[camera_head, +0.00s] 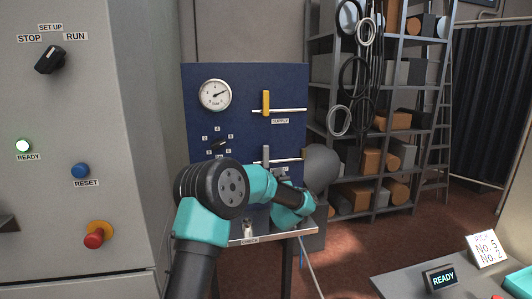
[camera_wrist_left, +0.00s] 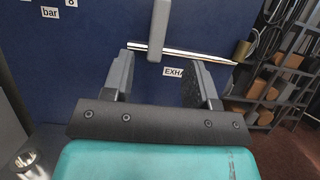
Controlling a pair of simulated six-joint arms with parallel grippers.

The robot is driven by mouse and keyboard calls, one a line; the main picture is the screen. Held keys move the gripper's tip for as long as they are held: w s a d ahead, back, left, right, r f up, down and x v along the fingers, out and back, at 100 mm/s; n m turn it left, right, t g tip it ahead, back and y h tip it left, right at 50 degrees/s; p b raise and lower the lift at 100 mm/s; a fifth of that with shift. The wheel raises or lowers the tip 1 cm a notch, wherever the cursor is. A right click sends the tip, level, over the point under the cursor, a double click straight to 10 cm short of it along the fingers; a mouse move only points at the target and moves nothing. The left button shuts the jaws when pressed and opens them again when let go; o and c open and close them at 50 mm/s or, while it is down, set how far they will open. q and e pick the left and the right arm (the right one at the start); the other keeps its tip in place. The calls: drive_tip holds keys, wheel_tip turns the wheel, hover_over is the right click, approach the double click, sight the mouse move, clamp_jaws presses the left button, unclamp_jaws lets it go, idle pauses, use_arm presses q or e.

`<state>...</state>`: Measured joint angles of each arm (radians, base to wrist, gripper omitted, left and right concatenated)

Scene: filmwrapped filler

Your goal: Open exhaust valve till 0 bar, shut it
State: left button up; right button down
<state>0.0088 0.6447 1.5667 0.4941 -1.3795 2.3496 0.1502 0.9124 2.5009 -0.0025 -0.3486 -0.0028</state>
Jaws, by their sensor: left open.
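The blue panel (camera_head: 240,80) carries a round white pressure gauge (camera_head: 215,95). Its needle points to the right and slightly up; the numbers are too small to read surely. The exhaust valve's grey handle (camera_head: 265,155) stands upright, crosswise to its horizontal metal pipe. In the left wrist view the grey handle (camera_wrist_left: 159,30) shows above and between the finger tips, with a partly hidden EXHAUST label (camera_wrist_left: 174,71) below the pipe. My left gripper (camera_wrist_left: 158,75) is open and empty, its fingers pointing at the panel around the handle's lower end; contact cannot be told. My right gripper is not in view.
The supply valve's yellow handle (camera_head: 266,102) stands upright above the exhaust valve. A small rotary selector (camera_head: 218,144) sits left of it. A grey cabinet (camera_head: 80,200) stands at left, storage racks (camera_head: 375,120) at right.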

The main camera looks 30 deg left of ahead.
sight(266, 153)
use_arm(q)
drive_tip(key=x, duration=1.3)
drive_tip(key=shift+w+a, duration=0.1)
clamp_jaws()
